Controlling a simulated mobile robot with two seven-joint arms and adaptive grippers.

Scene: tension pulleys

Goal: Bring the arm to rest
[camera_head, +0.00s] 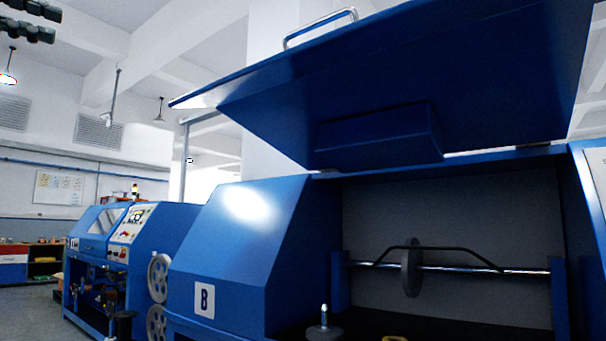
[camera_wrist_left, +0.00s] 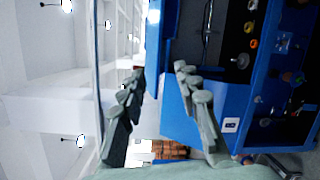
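My left gripper (camera_head: 50,22) shows at the top left corner of the head view, as two dark segmented fingers apart from each other. It is high up and clear of the machines. In the left wrist view the same gripper (camera_wrist_left: 159,74) has its grey-green fingers spread with nothing held between them. The wrist view is turned sideways. My right gripper is in neither view.
A blue machine marked B (camera_head: 235,250) fills the right side, its lid (camera_head: 370,80) raised. Inside are a shaft (camera_head: 460,268) and grey wheel (camera_head: 411,270). Another blue machine (camera_head: 165,232) stands at left. Small coloured parts (camera_wrist_left: 253,43) show in the wrist view.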

